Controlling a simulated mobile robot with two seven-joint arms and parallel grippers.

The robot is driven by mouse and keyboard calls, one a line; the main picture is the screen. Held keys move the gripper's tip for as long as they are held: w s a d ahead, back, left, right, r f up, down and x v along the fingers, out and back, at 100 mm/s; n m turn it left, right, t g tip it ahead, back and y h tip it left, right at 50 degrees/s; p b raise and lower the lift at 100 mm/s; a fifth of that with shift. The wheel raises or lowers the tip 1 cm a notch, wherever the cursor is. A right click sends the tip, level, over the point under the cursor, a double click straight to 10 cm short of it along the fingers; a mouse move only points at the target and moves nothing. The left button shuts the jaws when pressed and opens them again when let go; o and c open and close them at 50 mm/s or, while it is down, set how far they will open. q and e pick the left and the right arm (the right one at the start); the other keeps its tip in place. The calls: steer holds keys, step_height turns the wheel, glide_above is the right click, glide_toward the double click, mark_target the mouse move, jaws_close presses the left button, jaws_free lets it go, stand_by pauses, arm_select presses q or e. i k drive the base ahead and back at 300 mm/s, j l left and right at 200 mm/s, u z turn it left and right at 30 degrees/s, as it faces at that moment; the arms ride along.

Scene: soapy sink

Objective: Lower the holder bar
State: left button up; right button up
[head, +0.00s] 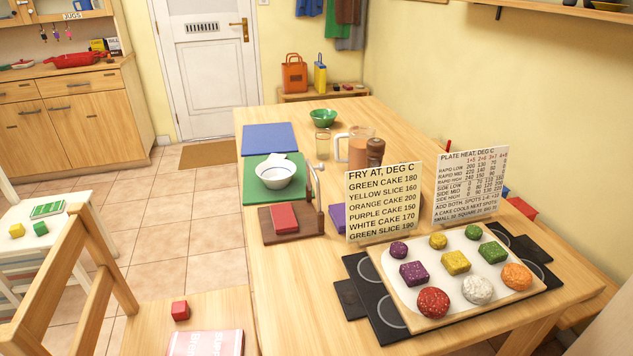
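A dark brown wooden holder (270,238) lies on the table, left of the two signs. A thin bar (314,185) stands up at its right side, raised and leaning a little, with a small knob near its top. A red block (283,216) lies flat on the holder's base, to the left of the bar and not covered by it. Neither of my grippers shows in the head view.
A white bowl (275,174) stands on a green mat (259,194) just behind the holder. A purple block (337,217) and the frying sign (383,203) stand close on its right. Cakes sit on a board (411,310) over a black hob. The table's front left is clear.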

mark_target(318, 184)
steer(key=k+l+z, duration=0.15)
steer(key=l+z, duration=0.15)
steer(key=l, duration=0.15)
steer(key=k+l+z, duration=0.1)
steer(key=l+z, duration=0.15)
steer(key=l, duration=0.25)
steer(key=l+z, duration=0.3)
steer(key=l, duration=0.2)
steer(key=k, duration=0.05)
